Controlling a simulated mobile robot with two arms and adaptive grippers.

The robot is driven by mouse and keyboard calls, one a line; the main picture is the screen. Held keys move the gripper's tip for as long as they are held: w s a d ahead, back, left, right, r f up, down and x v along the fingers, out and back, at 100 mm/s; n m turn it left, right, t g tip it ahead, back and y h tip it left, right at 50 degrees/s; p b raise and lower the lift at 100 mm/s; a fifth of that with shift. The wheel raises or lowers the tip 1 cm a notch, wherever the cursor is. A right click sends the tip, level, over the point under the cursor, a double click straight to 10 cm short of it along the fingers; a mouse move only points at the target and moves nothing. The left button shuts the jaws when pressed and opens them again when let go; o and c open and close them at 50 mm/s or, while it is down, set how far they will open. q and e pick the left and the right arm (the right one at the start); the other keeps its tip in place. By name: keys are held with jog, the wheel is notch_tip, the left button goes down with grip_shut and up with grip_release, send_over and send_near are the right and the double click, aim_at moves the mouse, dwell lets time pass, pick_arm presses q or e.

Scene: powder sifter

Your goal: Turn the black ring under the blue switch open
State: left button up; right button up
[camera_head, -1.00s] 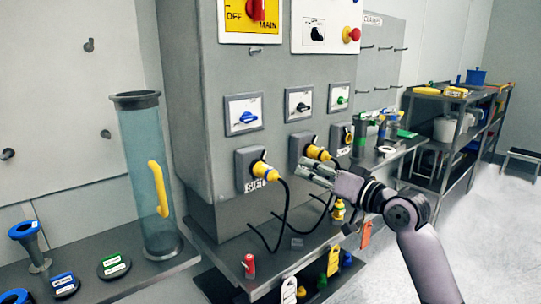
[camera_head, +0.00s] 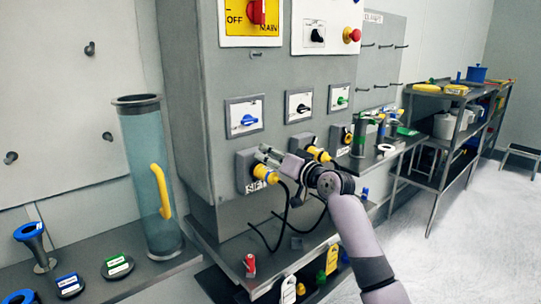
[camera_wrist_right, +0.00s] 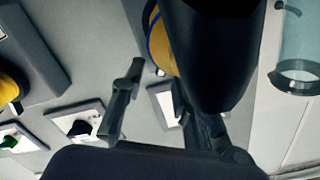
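The blue switch (camera_head: 246,121) sits on a white plate on the grey cabinet. Below it is a grey socket (camera_head: 243,165) with a yellow plug (camera_head: 265,174) and a black cable. The black ring is hard to make out in the head view, partly hidden by the gripper; the wrist view shows a dark ring edge (camera_wrist_right: 149,18) around yellow. My right gripper (camera_head: 265,154) is at the upper right of this plug, its fingers pointing at the socket. The wrist view shows its fingers (camera_wrist_right: 160,105) spread apart, apparently empty. Contact cannot be told. My left gripper is out of view.
A second yellow plug (camera_head: 318,154) sits close to the right of my gripper. A grey shelf (camera_head: 212,253) juts out below, with a red item (camera_head: 250,265) on it. A clear tube (camera_head: 146,190) stands at left. A large dark shape blocks part of the wrist view.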

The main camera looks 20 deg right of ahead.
aim_at(248, 157)
grip_shut()
dwell(0.3)
jog(key=shift+a, duration=0.1)
dwell(0.4)
jog(key=n, duration=0.2)
jog(key=shift+s+a+r+n+b, duration=0.2)
jog(key=shift+a+r+n+b, duration=0.1)
jog(key=shift+a, duration=0.1)
jog(key=shift+s+a+n, duration=0.15)
jog(key=shift+a+n, duration=0.2)
jog(key=shift+n, duration=0.55)
jog(key=n, duration=0.1)
jog(key=a+n, duration=0.1)
jog(key=n, duration=0.1)
jog(key=shift+s+a+r+n, duration=0.1)
jog(key=shift+s+a+n, duration=0.15)
jog(key=shift+a+n, duration=0.05)
jog(key=shift+s+a+f+n+p, duration=0.2)
jog(key=shift+a+n+p, duration=0.2)
jog(key=shift+n, duration=0.6)
jog(key=shift+s+a+f+n+p, duration=0.15)
jog(key=shift+a+n+p, duration=0.25)
jog(key=shift+n, duration=0.6)
